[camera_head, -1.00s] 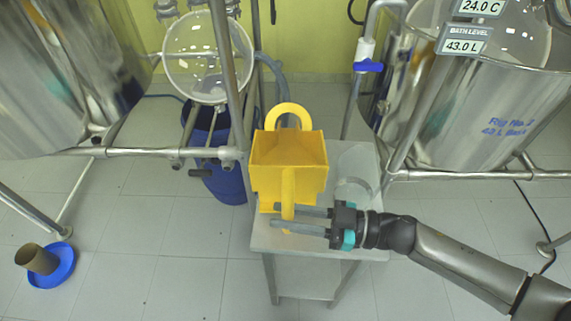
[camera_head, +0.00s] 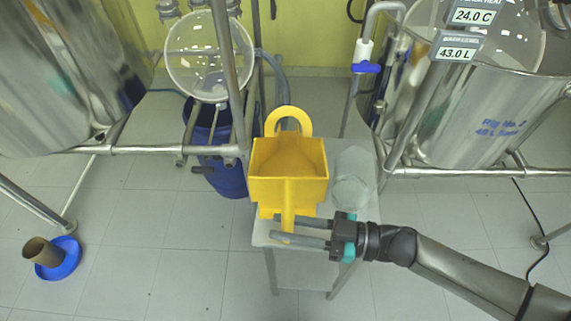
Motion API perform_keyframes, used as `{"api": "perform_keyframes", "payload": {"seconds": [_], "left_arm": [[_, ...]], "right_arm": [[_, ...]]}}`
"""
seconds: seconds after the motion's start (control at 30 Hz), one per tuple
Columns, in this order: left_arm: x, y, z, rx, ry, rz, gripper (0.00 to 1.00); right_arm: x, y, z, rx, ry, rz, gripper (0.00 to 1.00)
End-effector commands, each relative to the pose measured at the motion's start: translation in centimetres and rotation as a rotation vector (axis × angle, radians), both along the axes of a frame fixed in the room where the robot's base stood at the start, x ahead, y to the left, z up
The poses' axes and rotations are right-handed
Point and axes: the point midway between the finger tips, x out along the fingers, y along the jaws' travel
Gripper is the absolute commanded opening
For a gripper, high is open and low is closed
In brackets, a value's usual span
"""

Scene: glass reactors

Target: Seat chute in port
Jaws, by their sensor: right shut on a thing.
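The yellow chute (camera_head: 289,182) is an open-topped box with a ring-shaped handle at the back and an upright bar at the front. It shows above the small grey table in the middle of the head view; I cannot tell whether it touches the tabletop. My right gripper (camera_head: 284,230) comes in from the right, and its two fingers are shut on the chute's front bar. I cannot make out a port for certain. My left gripper is not in view.
A clear glass vessel (camera_head: 353,180) is on the table (camera_head: 255,232), right of the chute. Steel rigs stand left and right (camera_head: 480,112), with frame tubes. A blue dish with a brown cup (camera_head: 42,252) is on the floor.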

Motion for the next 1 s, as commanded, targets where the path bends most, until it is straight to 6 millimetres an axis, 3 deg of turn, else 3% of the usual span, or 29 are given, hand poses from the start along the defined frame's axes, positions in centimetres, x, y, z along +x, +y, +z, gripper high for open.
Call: {"api": "perform_keyframes", "payload": {"seconds": [1.0], "left_arm": [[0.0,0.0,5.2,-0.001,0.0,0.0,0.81]], "right_arm": [[-9.9,0.1,1.7,0.004,-0.003,0.001,0.0]]}}
